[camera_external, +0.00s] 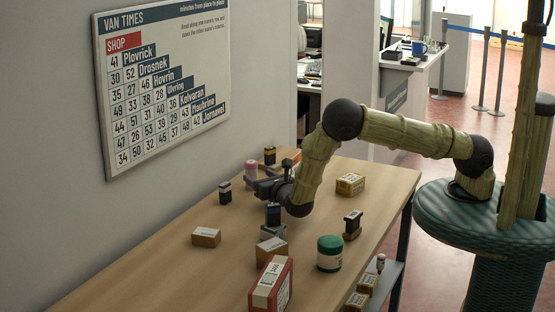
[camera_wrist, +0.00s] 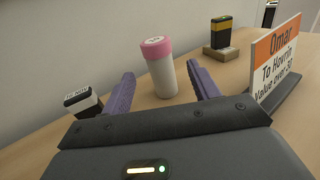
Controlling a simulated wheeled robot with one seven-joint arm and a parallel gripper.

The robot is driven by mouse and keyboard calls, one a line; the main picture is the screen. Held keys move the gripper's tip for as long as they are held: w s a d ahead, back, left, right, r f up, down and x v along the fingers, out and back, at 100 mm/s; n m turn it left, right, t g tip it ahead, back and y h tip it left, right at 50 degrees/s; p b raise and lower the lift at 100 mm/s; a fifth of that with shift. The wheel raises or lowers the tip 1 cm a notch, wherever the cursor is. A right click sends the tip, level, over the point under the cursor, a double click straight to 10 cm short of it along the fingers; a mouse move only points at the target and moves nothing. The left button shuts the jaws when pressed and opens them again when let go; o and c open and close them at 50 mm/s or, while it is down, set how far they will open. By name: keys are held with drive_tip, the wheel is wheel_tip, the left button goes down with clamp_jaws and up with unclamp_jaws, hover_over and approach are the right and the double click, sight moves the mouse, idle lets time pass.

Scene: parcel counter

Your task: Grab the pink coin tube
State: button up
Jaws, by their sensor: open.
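The pink coin tube (camera_wrist: 161,72), a white cylinder with a pink lid, stands upright on the table in the wrist view. In the external view it shows as a small pink and white shape (camera_external: 251,171) near the wall, just behind my gripper (camera_external: 263,186). In the wrist view my gripper (camera_wrist: 161,82) is open, with one purple finger on each side of the tube's lower part. The tube appears between or just beyond the fingertips, and I cannot tell the exact depth. No contact is visible.
A black-and-white box (camera_wrist: 82,101) is close to the left finger. An orange-and-white card (camera_wrist: 277,58) in a dark holder stands at the right. A black-and-yellow block (camera_wrist: 222,32) stands behind on a brown box. A green-lidded jar (camera_external: 330,254) and red box (camera_external: 271,285) stand nearer.

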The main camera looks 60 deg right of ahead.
sight(254, 173)
drive_tip(key=p+x, duration=0.1)
drive_tip(key=x, duration=0.4)
drive_tip(key=shift+w+d, duration=0.2)
drive_tip(key=shift+w, duration=0.15)
drive_tip(key=shift+a, duration=0.1)
drive_tip(key=shift+s, duration=0.1)
drive_tip(key=c, duration=1.2)
drive_tip(key=shift+r, duration=0.1)
wheel_tip(254, 173, up, 10)
drive_tip(key=shift+f+b, duration=0.1)
drive_tip(key=shift+b, duration=0.7)
